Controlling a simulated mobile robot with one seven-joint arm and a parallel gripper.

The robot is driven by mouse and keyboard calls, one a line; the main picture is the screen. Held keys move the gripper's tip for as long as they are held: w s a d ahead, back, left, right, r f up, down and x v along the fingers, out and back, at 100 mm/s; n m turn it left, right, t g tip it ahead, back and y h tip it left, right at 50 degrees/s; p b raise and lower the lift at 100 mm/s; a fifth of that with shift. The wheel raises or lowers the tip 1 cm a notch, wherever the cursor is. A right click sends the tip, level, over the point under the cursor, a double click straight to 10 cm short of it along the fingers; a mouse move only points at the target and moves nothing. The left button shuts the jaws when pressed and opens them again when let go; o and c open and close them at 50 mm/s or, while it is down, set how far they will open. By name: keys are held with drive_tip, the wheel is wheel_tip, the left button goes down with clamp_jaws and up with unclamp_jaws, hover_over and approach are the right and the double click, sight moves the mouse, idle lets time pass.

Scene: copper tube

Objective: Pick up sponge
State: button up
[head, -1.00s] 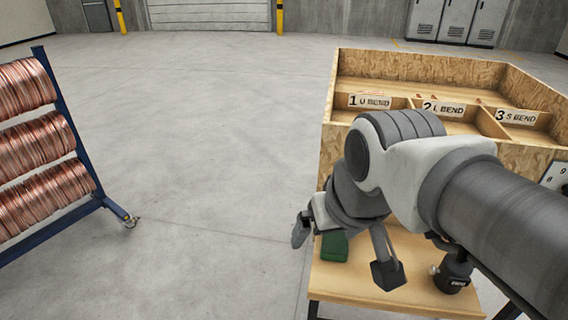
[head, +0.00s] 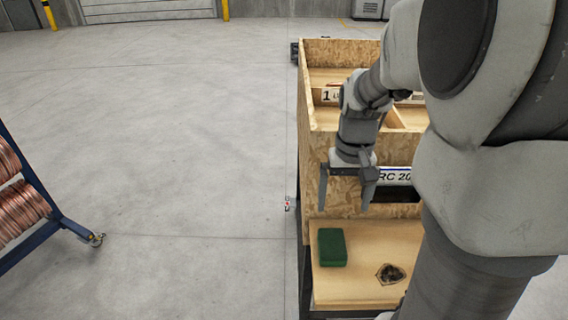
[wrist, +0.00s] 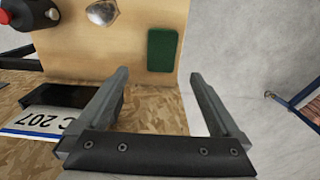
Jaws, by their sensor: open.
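The dark green sponge (head: 332,247) lies flat on the light wooden shelf (head: 350,290), near its left edge. It also shows in the wrist view (wrist: 162,50), beyond and between my fingertips. My gripper (head: 344,209) is open and empty, its two fingers pointing down in the head view, in front of the bin's wooden face. In the wrist view my gripper (wrist: 159,74) has its fingers spread wide. The fingers appear apart from the sponge.
A small dark item (head: 390,273) lies right of the sponge; a dark bottle with a red part (wrist: 32,10) shows in the wrist view. The compartmented chipboard bin (head: 318,175) stands behind the shelf. A copper coil rack (head: 45,225) stands left, with clear floor between.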

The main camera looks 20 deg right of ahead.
hover_over(332, 242)
drive_tip(key=s, duration=0.1)
wheel_tip(332, 242, down, 9)
drive_tip(key=shift+s+f, duration=0.1)
drive_tip(key=shift+w+f+b, duration=0.1)
drive_tip(key=shift+w+f, duration=0.1)
drive_tip(key=shift+f, duration=0.7)
drive_tip(key=shift+w+f+b, duration=0.15)
drive_tip(key=shift+f, duration=0.75)
drive_tip(key=shift+w+f+b, duration=0.1)
drive_tip(key=shift+w+f, duration=0.1)
drive_tip(key=shift+f, duration=0.7)
drive_tip(key=shift+c, duration=0.2)
drive_tip(key=c, duration=1.1)
wheel_tip(332, 242, up, 10)
drive_tip(key=shift+r+p, duration=0.1)
drive_tip(key=shift+p, duration=0.3)
